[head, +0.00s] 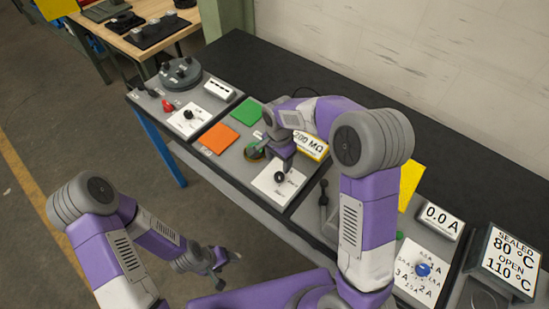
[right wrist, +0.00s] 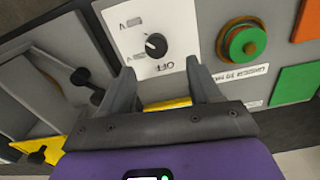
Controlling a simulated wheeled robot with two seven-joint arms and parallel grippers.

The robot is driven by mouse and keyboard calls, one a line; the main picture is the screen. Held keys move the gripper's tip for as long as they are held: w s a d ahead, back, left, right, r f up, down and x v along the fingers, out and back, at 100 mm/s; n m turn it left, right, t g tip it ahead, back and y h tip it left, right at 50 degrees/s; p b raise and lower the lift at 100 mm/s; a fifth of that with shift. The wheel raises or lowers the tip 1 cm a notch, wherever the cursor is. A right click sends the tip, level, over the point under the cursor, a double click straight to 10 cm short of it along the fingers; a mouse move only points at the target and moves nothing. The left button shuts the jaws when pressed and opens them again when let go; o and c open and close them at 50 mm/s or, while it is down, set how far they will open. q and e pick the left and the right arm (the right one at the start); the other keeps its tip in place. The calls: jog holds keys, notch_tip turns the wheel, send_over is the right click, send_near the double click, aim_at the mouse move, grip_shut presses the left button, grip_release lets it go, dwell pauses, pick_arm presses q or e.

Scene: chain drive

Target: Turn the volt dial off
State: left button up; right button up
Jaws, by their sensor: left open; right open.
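The volt dial (head: 280,177) is a black knob on a white plate on the bench panel. In the right wrist view the dial (right wrist: 155,45) has a small white mark on its left side, and its plate (right wrist: 178,22) carries "OFF" and "V" labels. The exact setting is hard to read. My right gripper (head: 283,163) is over the plate, close to the dial. In the right wrist view its open fingers (right wrist: 157,72) lie on either side below the dial, with nothing between them. My left gripper (head: 218,272) is open and empty, away from the bench front.
Around the plate are a green-and-brass terminal (right wrist: 243,42), an orange square (head: 221,138), a green square (head: 247,111) and a "200 MΩ" display (head: 311,145). A black lever (head: 323,195) stands to the right. A blue knob (head: 423,269) is further right.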

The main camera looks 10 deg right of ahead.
aim_at(279, 175)
jog(key=f, duration=0.6)
jog(key=shift+s+f+b, duration=0.1)
jog(key=shift+s+b, duration=0.2)
jog(key=shift+s, duration=0.1)
jog(key=shift+f, duration=0.55)
jog(key=shift+w, duration=0.1)
jog(key=c, duration=1.1)
jog(key=shift+o, duration=0.3)
